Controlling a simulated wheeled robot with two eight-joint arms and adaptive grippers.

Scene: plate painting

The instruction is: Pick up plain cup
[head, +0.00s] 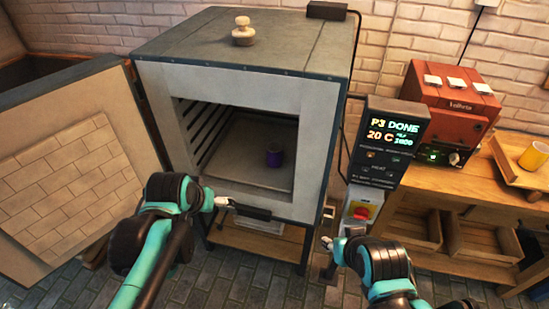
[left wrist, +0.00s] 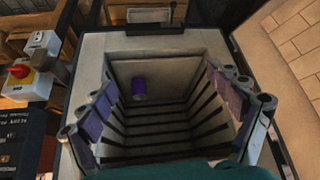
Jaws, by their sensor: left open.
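A small dark purple cup (head: 274,156) stands on the floor inside the open kiln (head: 230,88). It also shows in the left wrist view (left wrist: 139,87), deep in the chamber. My left gripper (head: 222,201) is in front of the kiln opening, near its lower front edge. In the left wrist view its fingers (left wrist: 163,85) are spread wide with nothing between them, apart from the cup. My right gripper (head: 328,243) is low, right of the kiln and below the control box; its jaws are too small to read. A yellow cup (head: 534,156) sits on a tray at the far right.
The kiln door (head: 65,165) is swung open to the left. A black bar (head: 253,211) juts below the opening. The control box (head: 388,140) reads "P3 DONE" and "20 C". A red machine (head: 450,105) stands on the wooden bench (head: 480,173).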

